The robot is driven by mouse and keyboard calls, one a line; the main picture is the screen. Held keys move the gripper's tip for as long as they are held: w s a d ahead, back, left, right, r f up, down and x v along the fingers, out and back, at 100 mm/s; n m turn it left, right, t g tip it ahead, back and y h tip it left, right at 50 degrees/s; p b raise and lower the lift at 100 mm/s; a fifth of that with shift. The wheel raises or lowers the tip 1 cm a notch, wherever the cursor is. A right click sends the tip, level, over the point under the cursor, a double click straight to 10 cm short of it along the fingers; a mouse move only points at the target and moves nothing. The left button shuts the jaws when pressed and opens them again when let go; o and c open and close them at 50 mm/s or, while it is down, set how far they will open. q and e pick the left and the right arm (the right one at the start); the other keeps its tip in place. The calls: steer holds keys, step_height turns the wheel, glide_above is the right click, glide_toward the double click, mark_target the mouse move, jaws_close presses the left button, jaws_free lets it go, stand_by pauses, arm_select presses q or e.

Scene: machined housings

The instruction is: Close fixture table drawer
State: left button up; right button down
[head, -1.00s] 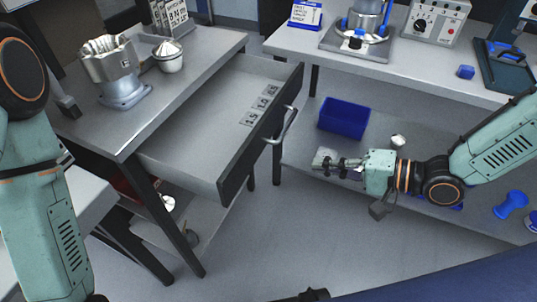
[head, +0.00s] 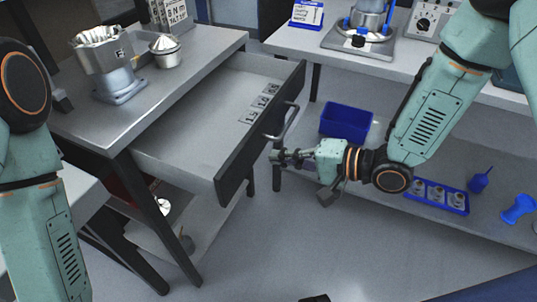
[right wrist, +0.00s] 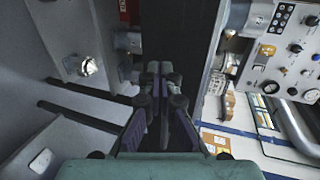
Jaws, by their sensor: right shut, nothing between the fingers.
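The fixture table (head: 200,52) stands at the left in the head view. Its drawer (head: 185,145) is pulled out, with a dark front panel (head: 237,165) and a pale bar handle (head: 290,120). Three small numbered plates (head: 260,103) lie inside. My right gripper (head: 276,156) is shut and empty, just outside the front panel, below the handle in the picture. I cannot tell whether it touches the panel. In the right wrist view the shut fingers (right wrist: 160,68) point along a dark panel (right wrist: 190,45). My left arm shows at the left edge, its gripper out of view.
A machined housing (head: 113,70) and a metal pot (head: 166,52) stand on the fixture table. A second bench at the right holds a blue bin (head: 346,120) and a blue tray (head: 437,195) on its lower shelf. The floor (head: 270,245) in front is clear.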

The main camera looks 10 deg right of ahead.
mark_target(254, 151)
arm_select(q)
steer(key=shift+f+b, duration=0.3)
steer(key=shift+f, duration=0.15)
arm_select(e)
steer(key=shift+w+a+r, duration=0.1)
steer(key=shift+w+a, duration=0.35)
steer(key=shift+a, duration=0.25)
steer(key=shift+w+a, duration=0.45)
steer(key=shift+a, duration=0.25)
steer(key=shift+w, duration=0.1)
